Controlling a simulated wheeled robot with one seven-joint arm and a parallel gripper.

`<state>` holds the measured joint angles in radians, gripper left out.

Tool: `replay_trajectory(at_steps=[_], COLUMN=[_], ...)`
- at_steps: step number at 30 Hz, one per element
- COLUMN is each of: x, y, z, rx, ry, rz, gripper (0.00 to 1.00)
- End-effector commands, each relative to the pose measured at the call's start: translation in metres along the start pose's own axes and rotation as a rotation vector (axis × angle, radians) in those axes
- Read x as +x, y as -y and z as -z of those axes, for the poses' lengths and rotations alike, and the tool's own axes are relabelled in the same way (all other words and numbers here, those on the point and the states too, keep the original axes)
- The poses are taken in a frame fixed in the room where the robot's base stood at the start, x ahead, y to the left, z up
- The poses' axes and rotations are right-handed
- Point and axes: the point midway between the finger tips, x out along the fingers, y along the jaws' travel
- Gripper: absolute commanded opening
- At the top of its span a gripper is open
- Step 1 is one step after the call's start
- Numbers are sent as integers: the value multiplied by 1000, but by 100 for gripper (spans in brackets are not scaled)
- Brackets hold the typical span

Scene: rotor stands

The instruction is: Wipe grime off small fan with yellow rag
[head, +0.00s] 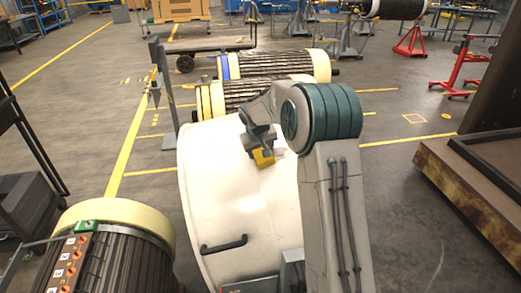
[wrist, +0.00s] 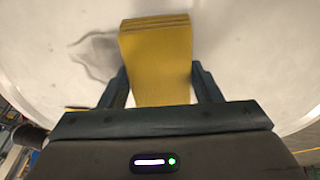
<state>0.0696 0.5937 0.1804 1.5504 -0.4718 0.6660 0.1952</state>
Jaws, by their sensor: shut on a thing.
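My gripper (head: 260,138) is shut on a folded yellow rag (head: 264,158). In the wrist view the rag (wrist: 155,60) sticks out between the two dark fingers of my gripper (wrist: 160,78). Just beyond it is the pale face of a large white round casing (head: 215,190). I cannot tell for sure that this casing is the small fan, or whether the rag touches it. Grey smudgy marks (wrist: 93,42) show on the white face left of the rag in the wrist view; part may be shadow. My arm hides the casing's right side in the head view.
A black handle (head: 224,245) sits low on the casing. A ribbed rotor with a cream end ring (head: 120,215) stands at the front left, and more rotors (head: 270,65) lie behind. A rusty-edged platform (head: 465,200) is at right. Open floor lies left of the casing.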

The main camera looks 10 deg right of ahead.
Motion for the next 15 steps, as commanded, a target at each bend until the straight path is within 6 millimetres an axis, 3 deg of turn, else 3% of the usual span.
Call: replay_trajectory(at_steps=[15], x=[5], y=[-6], z=[-1], rx=[1], ry=[0], rz=[0], gripper=[40])
